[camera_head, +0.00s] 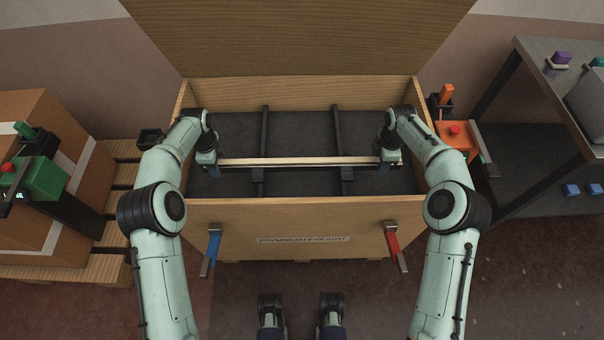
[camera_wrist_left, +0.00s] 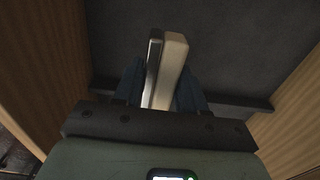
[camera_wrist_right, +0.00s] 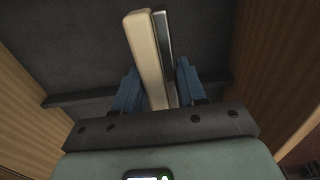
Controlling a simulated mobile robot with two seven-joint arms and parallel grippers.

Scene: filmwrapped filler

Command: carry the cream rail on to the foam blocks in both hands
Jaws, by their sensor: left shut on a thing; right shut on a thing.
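The cream rail (camera_head: 295,161) runs level from left to right inside the open wooden crate (camera_head: 290,216). It has a dark metallic strip along one side. My left gripper (camera_head: 214,168) is shut on its left end, and the rail (camera_wrist_left: 172,65) shows between the blue fingers in the left wrist view. My right gripper (camera_head: 384,167) is shut on its right end, and the rail (camera_wrist_right: 146,60) shows between the fingers in the right wrist view. Dark foam blocks (camera_head: 258,174) (camera_head: 347,173) run front to back on the crate floor, beneath the rail. I cannot tell whether the rail touches them.
The crate's walls surround both grippers, and its lid (camera_head: 300,40) stands open behind. Blue (camera_head: 212,252) and red (camera_head: 395,246) latches hang on the front. A pallet with a carton (camera_head: 60,215) stands left. A grey workbench (camera_head: 545,75) and orange tool (camera_head: 455,133) are right.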

